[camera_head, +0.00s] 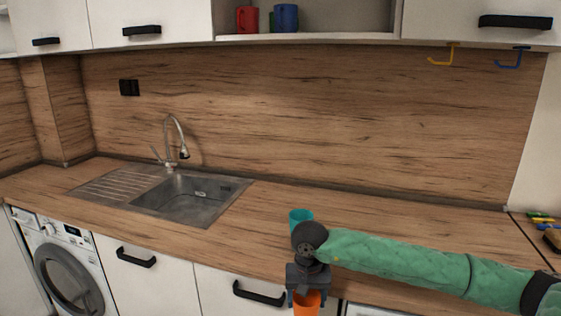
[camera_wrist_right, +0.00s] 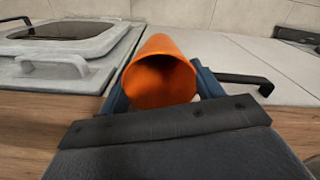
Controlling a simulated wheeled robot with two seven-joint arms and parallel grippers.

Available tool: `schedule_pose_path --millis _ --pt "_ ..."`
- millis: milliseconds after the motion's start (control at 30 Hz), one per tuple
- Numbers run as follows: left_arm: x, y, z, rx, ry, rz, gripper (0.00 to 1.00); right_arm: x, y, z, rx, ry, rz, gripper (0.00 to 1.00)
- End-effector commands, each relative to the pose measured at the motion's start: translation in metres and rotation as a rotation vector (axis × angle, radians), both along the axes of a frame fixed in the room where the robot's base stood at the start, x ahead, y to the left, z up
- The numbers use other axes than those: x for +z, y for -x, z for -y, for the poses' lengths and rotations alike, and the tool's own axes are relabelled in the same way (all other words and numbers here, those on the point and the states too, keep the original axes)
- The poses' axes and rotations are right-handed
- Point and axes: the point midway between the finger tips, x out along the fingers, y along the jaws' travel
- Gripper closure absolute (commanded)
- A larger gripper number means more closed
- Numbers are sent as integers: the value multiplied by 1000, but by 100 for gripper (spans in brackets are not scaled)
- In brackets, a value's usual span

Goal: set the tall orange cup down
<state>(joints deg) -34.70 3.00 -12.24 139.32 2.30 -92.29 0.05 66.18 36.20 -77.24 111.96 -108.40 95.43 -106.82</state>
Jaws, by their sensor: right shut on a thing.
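The tall orange cup (camera_head: 307,303) is at the bottom of the head view, partly cut off by the frame edge. My right gripper (camera_head: 305,292) is shut on it, in front of the counter's front edge. In the right wrist view the cup (camera_wrist_right: 160,78) lies between the two blue fingers of my right gripper (camera_wrist_right: 158,90), its open mouth facing the camera. The cup's far end is hidden. My left gripper is in neither view.
A teal cup (camera_head: 300,217) stands on the wooden counter (camera_head: 245,225), just behind my right wrist. A sink (camera_head: 190,205) with a tap is to the left. The counter between sink and teal cup is clear. Small coloured items (camera_head: 541,217) lie at the far right.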

Motion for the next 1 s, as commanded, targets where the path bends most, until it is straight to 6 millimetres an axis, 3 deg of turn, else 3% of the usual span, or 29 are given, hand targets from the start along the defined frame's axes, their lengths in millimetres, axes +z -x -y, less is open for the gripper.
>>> schedule_pose_path --millis 200,400,567,1000 --pt "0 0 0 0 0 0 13 -40 33 0 12 -1 -4 68" --pt "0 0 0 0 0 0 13 -67 52 3 9 0 -2 68" --pt "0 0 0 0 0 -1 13 -75 57 2 8 -1 -2 68" --pt "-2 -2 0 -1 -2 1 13 -71 55 4 8 1 2 68"
